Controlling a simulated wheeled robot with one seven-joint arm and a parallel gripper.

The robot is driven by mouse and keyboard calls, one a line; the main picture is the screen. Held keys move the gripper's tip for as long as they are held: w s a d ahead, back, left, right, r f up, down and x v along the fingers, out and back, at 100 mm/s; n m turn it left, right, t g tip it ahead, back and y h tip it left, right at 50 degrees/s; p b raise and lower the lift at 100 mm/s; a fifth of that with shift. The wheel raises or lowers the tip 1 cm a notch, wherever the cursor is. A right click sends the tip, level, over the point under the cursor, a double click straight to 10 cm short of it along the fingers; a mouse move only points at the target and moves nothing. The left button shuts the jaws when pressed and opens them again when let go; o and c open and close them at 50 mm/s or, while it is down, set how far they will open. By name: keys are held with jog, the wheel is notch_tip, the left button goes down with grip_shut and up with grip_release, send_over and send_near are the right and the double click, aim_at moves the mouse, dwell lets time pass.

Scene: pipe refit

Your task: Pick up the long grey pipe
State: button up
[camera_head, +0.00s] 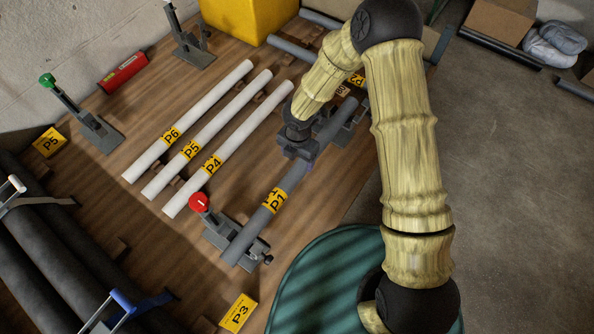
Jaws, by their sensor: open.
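The long grey pipe (296,172), with a yellow P1 label, lies slantwise on the wooden bench top. Its near end rests at a clamp with a red knob (199,202); its far part passes another grey clamp (340,137), partly hidden by my arm. My gripper (301,155) is open and points down at the middle of the pipe, just beyond the label. The fingers are small and dark here, so I cannot tell whether they straddle the pipe or stay above it.
Three white pipes (205,130), labelled P4, P5 and P6, lie left of the grey pipe. A green-knob clamp (92,122), a red box (122,73) and a yellow box (245,16) stand further back. Thick dark pipes (55,245) fill the lower left.

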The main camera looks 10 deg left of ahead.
aim_at(298, 167)
jog(key=shift+f, duration=1.2)
notch_tip(298, 167, down, 5)
jog(key=shift+w+f, duration=0.1)
jog(key=c, duration=1.3)
jog(key=shift+r, duration=0.2)
notch_tip(298, 167, up, 10)
jog(key=shift+f+p, duration=0.15)
jog(key=shift+p, duration=0.2)
